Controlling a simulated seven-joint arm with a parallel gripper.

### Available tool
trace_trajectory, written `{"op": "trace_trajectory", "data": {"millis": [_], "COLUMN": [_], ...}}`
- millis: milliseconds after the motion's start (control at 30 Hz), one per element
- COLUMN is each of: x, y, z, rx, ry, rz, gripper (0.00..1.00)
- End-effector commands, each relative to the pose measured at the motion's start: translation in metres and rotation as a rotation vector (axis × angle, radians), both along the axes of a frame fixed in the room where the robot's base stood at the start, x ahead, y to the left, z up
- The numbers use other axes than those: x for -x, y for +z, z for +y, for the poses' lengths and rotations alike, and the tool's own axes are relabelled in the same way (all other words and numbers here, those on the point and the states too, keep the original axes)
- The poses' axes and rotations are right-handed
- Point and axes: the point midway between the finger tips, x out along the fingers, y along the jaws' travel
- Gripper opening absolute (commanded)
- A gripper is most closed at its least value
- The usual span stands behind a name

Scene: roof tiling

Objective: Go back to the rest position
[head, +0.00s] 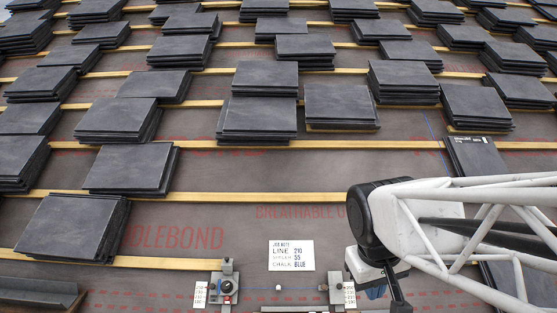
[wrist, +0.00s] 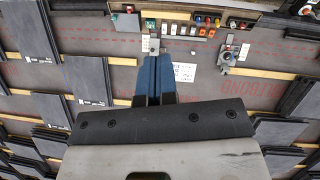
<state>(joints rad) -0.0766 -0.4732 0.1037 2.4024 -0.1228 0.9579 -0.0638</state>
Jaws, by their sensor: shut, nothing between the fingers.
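My gripper (head: 374,292) hangs at the lower right of the head view, at the end of my white lattice arm. Only part of its blue fingers shows there, beside the right white scale label (head: 349,294). In the wrist view my gripper (wrist: 152,60) points up the picture, its blue fingers together with nothing between them. A white job note (head: 291,255) lies on the membrane left of my gripper, reading line 210 and chalk blue. In the wrist view the note (wrist: 181,72) is just right of the fingers.
Stacks of dark slates (head: 120,118) stand on wooden battens (head: 290,198) across the roof. A clamp-like device (head: 226,285) with a knob stands left of the note. A tool rack (wrist: 200,24) with coloured items runs along the top of the wrist view. Bare membrane lies around the note.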

Motion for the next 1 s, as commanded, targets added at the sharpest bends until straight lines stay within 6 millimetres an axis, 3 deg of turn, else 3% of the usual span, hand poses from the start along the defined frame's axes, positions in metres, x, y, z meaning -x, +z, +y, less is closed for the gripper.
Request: {"op": "trace_trajectory", "data": {"millis": [200,400,600,1000], "x": [0.046,0.072,0.082,0.082], "y": [-0.003,-0.007,-0.01,-0.009], "z": [-0.01,-0.014,-0.015,-0.015], "rx": [-0.063,-0.105,-0.121,-0.121], "ry": [-0.113,-0.184,-0.21,-0.21], "rz": [-0.044,-0.073,-0.082,-0.082], "gripper": [0.0,0.0,0.0,0.0]}}
